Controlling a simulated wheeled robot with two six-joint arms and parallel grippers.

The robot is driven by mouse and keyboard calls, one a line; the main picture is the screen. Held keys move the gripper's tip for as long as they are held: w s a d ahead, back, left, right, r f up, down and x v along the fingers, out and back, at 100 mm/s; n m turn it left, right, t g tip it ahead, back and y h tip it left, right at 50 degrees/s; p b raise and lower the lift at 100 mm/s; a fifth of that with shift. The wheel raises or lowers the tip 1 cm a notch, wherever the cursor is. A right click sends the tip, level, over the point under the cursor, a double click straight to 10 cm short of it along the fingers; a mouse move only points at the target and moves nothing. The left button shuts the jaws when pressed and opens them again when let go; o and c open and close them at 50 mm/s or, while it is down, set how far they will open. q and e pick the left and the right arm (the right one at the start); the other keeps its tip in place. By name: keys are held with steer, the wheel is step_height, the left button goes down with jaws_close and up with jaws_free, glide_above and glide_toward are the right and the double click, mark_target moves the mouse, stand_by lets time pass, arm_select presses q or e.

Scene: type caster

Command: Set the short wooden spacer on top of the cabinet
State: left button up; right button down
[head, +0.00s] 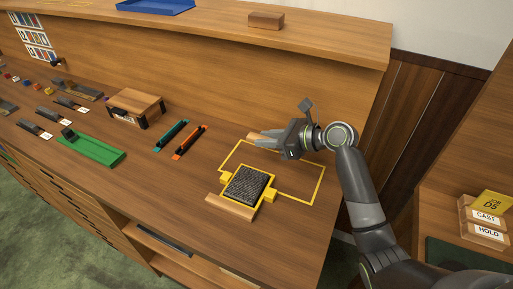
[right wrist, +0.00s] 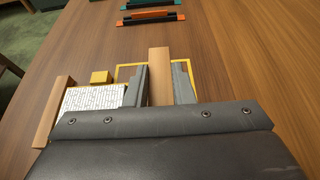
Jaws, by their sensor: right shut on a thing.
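My right gripper (head: 268,138) is shut on a light wooden spacer (right wrist: 159,72), over the right part of the worktop. The spacer sticks out from between the two grey fingers in the right wrist view; its rear part is hidden by the gripper. Another wooden strip (head: 230,207) lies along the near side of the dark type block (head: 247,184), and also shows at the left of the right wrist view (right wrist: 53,110). The wooden cabinet has drawers below and a raised top ledge (head: 335,35) at the back. My left gripper is not in view.
A brown block (head: 266,20) and a blue tray (head: 155,5) sit on the top ledge, with bare room to the block's right. A yellow outline (head: 318,185) marks the worktop. Teal and orange tools (head: 189,142), a wooden box (head: 137,102) and a green tray (head: 95,149) stand further left.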

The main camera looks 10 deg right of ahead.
mark_target(267, 161)
steer(key=shift+w+f, duration=0.1)
steer(key=shift+f, duration=0.85)
step_height(267, 161, down, 4)
steer(key=shift+r, duration=0.15)
steer(key=shift+f, duration=0.45)
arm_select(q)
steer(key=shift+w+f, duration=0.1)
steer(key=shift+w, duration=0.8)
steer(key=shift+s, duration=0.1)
arm_select(e)
steer(key=c, duration=1.2)
jaws_free()
steer(key=shift+c, duration=0.2)
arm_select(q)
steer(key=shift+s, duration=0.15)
